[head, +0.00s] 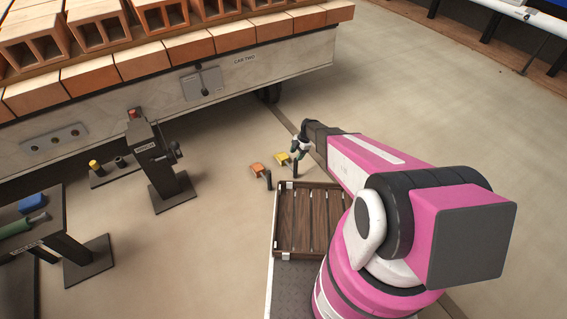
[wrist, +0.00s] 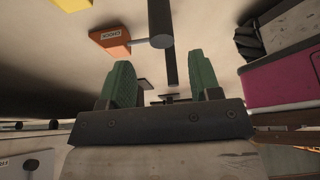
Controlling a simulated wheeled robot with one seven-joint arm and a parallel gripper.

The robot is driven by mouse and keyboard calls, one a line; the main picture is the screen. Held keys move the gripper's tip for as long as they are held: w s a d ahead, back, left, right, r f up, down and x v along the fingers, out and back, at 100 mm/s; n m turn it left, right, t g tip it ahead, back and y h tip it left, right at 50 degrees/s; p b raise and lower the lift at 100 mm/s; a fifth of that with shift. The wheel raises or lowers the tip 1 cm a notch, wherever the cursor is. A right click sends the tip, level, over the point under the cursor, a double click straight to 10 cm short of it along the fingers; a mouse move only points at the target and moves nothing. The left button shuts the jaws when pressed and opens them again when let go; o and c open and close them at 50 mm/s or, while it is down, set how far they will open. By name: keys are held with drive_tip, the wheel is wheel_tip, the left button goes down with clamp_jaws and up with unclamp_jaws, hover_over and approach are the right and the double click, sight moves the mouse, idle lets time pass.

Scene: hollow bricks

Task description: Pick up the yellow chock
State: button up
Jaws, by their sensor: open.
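The yellow chock (head: 282,158) lies on the floor just past the wooden-slatted tray, with a dark upright post beside it. My gripper (head: 297,153) hangs close to its right in the head view, partly covered by my arm. In the wrist view my gripper (wrist: 159,66) shows two green fingers spread apart with nothing held between them. A yellow piece (wrist: 72,4) cut off by the top edge there looks like the yellow chock, but most of it is out of frame.
An orange chock (head: 257,169) lies left of the yellow one; it also shows in the wrist view (wrist: 115,41). A slatted tray (head: 282,254) is nearer me. A brick-laden car (head: 290,60) stands behind, and a lever stand (head: 172,192) at left. Open floor lies right.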

drive_tip(key=x, duration=0.7)
drive_tip(key=shift+s+f, duration=0.3)
drive_tip(key=shift+f, duration=0.05)
drive_tip(key=shift+r, duration=0.1)
clamp_jaws()
